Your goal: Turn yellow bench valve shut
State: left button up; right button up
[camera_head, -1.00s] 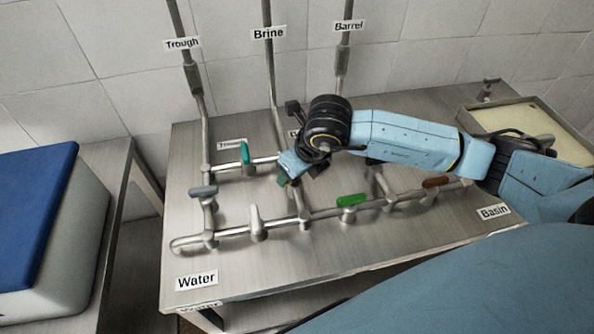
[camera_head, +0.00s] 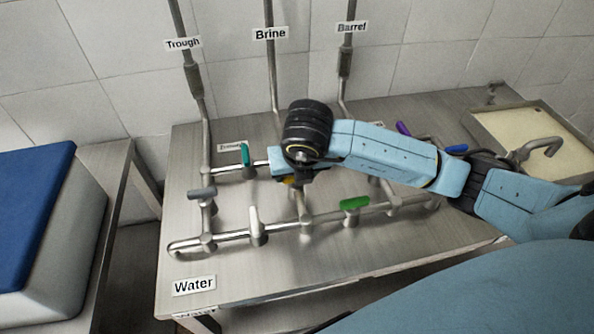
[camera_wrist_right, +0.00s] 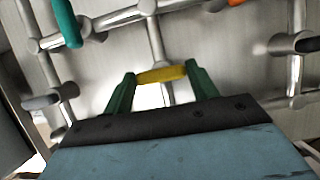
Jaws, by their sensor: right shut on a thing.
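The yellow valve handle (camera_wrist_right: 161,74) lies crosswise between the two green fingers of my right gripper (camera_wrist_right: 160,80) in the right wrist view. The gripper is shut on it. The handle sits on a metal pipe of the bench. In the head view my right gripper (camera_head: 291,176) hangs over the middle of the pipework, and only a small bit of the yellow handle (camera_head: 288,181) shows below it; my wrist hides the rest. My left gripper is not in view.
Nearby handles are teal (camera_head: 245,154), grey (camera_head: 201,194), white (camera_head: 255,221) and green (camera_head: 354,203). Purple (camera_head: 403,129) and blue (camera_head: 456,149) handles show behind my arm. A basin (camera_head: 545,125) is at the right. A blue-topped box (camera_head: 35,200) stands left.

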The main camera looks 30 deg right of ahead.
dwell(0.3)
jog(key=o, duration=1)
jog(key=shift+r, duration=0.15)
jog(key=p+v, duration=0.2)
jog(key=v, duration=1.1)
jog(key=shift+s+p, duration=0.15)
jog(key=shift+p, duration=0.2)
